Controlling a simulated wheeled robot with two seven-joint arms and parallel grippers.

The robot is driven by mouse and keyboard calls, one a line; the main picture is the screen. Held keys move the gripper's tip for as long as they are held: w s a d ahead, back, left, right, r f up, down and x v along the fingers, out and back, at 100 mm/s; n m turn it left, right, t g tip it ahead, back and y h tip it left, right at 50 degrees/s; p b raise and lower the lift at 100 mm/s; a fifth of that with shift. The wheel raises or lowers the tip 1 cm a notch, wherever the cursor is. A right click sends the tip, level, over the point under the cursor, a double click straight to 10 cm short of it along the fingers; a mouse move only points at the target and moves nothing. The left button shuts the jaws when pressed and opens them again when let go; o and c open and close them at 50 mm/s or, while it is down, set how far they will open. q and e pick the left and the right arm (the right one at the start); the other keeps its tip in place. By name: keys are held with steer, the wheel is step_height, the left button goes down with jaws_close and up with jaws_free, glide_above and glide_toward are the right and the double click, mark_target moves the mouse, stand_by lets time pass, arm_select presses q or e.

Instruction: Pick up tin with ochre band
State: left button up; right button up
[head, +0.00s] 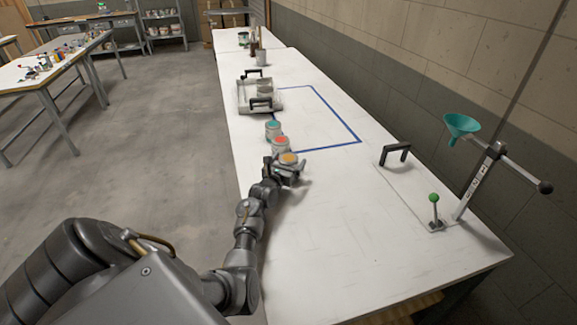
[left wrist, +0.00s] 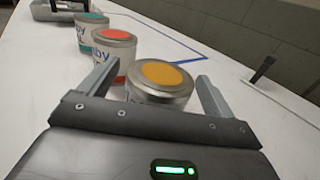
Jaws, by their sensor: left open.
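The tin with the ochre band (head: 288,158) stands on the white table as the nearest of three tins in a row. Its ochre lid centre (left wrist: 165,76) shows in the left wrist view, with the silver rim around it. My left gripper (head: 287,172) is open, with one finger on each side of this tin. In the left wrist view the gripper (left wrist: 150,85) has a finger left and right of it, and the lower part of the tin is hidden behind the gripper body. I cannot tell whether the fingers touch it. My right gripper is not in view.
A tin with a red-orange lid (head: 281,142) stands close behind, then one with a teal lid (head: 273,127). A grey tray with black handles (head: 245,97) lies beyond. A blue outline (head: 352,133) marks the table. A stand with a teal funnel (head: 461,125) is at right.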

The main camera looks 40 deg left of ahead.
arm_select(q)
steer(key=shift+w+a, duration=0.1)
steer(key=shift+w, duration=0.15)
steer(key=shift+c, duration=0.3)
steer(key=c, duration=1.1)
steer(key=shift+r, duration=0.15)
